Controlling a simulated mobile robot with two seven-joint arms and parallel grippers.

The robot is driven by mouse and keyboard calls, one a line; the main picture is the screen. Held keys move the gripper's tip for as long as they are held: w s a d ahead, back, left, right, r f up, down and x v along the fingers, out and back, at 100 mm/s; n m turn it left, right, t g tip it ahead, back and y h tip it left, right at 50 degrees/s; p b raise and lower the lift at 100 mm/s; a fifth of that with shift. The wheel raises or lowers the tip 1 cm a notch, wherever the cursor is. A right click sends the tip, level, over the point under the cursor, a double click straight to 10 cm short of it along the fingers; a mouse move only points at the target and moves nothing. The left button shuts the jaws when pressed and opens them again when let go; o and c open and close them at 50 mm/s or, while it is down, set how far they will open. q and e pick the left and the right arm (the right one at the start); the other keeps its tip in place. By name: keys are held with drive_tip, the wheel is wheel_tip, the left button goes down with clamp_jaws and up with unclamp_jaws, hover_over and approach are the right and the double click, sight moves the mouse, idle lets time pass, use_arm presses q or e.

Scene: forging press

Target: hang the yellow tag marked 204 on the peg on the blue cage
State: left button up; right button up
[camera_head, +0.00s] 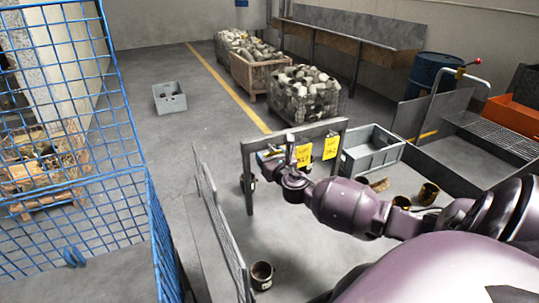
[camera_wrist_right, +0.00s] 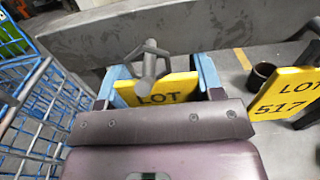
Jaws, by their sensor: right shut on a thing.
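My right gripper (camera_head: 268,156) is at the left end of the grey metal rack (camera_head: 249,195). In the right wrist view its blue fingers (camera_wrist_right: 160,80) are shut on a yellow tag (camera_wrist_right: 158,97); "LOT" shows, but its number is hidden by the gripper. A yellow tag reading LOT 517 (camera_wrist_right: 290,92) is to the right. In the head view two yellow tags (camera_head: 303,155) (camera_head: 331,148) hang on the rack. The blue cage (camera_head: 152,215) is at left, apart from the gripper; a small blue fitting (camera_head: 75,256), perhaps the peg, shows on it.
A low grey panel (camera_head: 222,235) stands between the cage and the rack. A grey crate (camera_head: 372,150) is behind the rack, and a dark pot (camera_head: 262,276) stands on the floor. Open floor lies beyond the cage, with a small grey bin (camera_head: 169,98).

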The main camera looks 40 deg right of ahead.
drive_tip(key=shift+w+r, duration=0.1)
drive_tip(key=shift+r, duration=0.35)
use_arm(q)
drive_tip(key=shift+w+r, duration=0.1)
use_arm(e)
drive_tip(key=shift+s, duration=0.25)
use_arm(q)
drive_tip(key=shift+d+r, duration=0.1)
drive_tip(key=shift+r, duration=0.05)
use_arm(e)
drive_tip(key=shift+s+a, duration=0.1)
drive_tip(key=shift+s, duration=0.15)
use_arm(q)
drive_tip(key=shift+r+p, duration=0.1)
drive_tip(key=shift+p, duration=0.3)
use_arm(e)
drive_tip(key=shift+s+a, duration=0.1)
drive_tip(key=shift+s, duration=0.25)
use_arm(q)
drive_tip(key=shift+s+r, duration=0.1)
drive_tip(key=shift+s, duration=0.2)
drive_tip(key=shift+r, duration=0.15)
use_arm(e)
drive_tip(key=shift+v, duration=1.15)
